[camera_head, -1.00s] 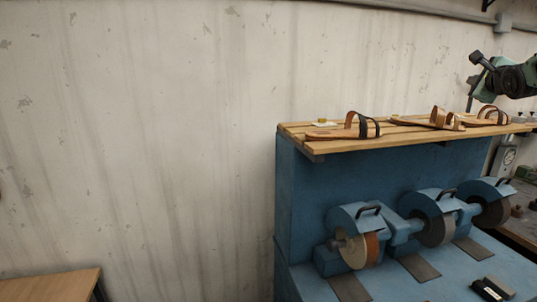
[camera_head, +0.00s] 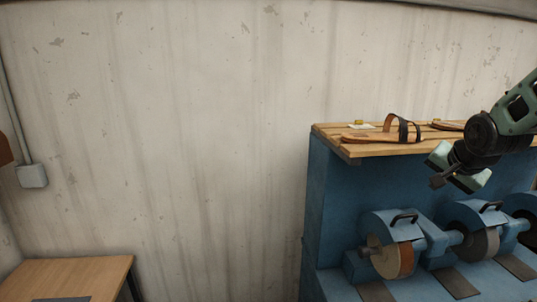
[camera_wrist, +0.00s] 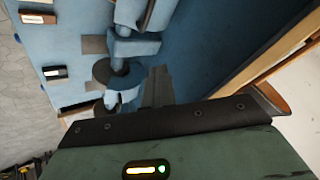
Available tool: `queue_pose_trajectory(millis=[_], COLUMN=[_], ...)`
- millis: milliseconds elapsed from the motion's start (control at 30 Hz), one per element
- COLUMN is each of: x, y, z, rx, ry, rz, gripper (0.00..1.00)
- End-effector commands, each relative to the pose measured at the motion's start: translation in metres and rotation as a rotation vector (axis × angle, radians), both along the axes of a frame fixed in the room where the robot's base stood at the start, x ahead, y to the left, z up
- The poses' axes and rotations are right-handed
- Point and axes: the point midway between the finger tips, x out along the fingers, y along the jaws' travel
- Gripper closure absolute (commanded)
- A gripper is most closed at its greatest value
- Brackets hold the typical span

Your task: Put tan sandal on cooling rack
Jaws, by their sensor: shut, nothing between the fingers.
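A slatted wooden rack (camera_head: 345,149) tops the blue machine in the head view. A sandal (camera_head: 372,137) with a tan sole and a dark, brown-edged strap lies near its left end. A second tan sandal (camera_head: 448,126) lies farther right, partly hidden by my arm. I cannot tell which is the tan sandal meant. My gripper (camera_head: 438,181) is shut and empty in front of the rack's edge, right of and below the first sandal. In the wrist view its dark fingers (camera_wrist: 158,88) are together over the blue machine. No sandal shows clearly there.
Grinding wheels (camera_head: 390,258) with blue guards stand below the rack. A small yellow item on a pale card (camera_head: 359,124) lies behind the first sandal. A wooden table (camera_head: 70,278) is at the lower left. A bare wall (camera_head: 180,130) fills the middle.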

Motion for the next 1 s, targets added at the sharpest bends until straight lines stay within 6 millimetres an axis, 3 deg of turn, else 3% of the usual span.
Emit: queue_pose_trajectory(millis=[33,200,500,633,767,1000], x=[-0.022,-0.088,-0.184,-0.194,-0.217,-0.281], y=[0.024,0.070,0.118,0.164,0.208,0.277], z=[-0.015,-0.051,-0.091,-0.118,-0.140,-0.179], rx=[-0.051,-0.178,-0.278,-0.290,-0.308,-0.363], ry=[0.079,0.285,0.503,0.510,0.531,0.583], rz=[0.107,0.422,0.879,1.008,1.154,1.438], gripper=[1.00,1.00,1.00,1.00,1.00,1.00])
